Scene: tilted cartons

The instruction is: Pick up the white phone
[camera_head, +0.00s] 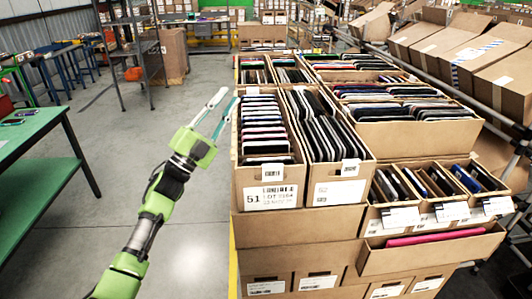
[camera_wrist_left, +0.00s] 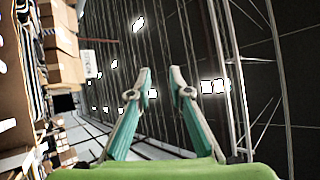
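My left gripper (camera_head: 227,96) is in the air to the left of the stacked cartons, its two fingers apart and nothing between them. In the left wrist view the same gripper (camera_wrist_left: 160,70) also shows spread, empty fingers. Several thin phones with pale edges (camera_head: 265,128) stand in a row in the carton marked 51 (camera_head: 271,195). More pale and dark phones fill the carton beside it (camera_head: 339,190). I cannot tell a single white phone apart from the others. My right gripper is not in view.
A green table (camera_head: 35,128) stands at the left with small dark devices (camera_head: 12,121) on it. A pink item (camera_head: 433,237) lies in a low front carton. Tilted cartons (camera_head: 465,58) line a rack at the right. The grey floor (camera_head: 115,140) between table and stack is largely clear.

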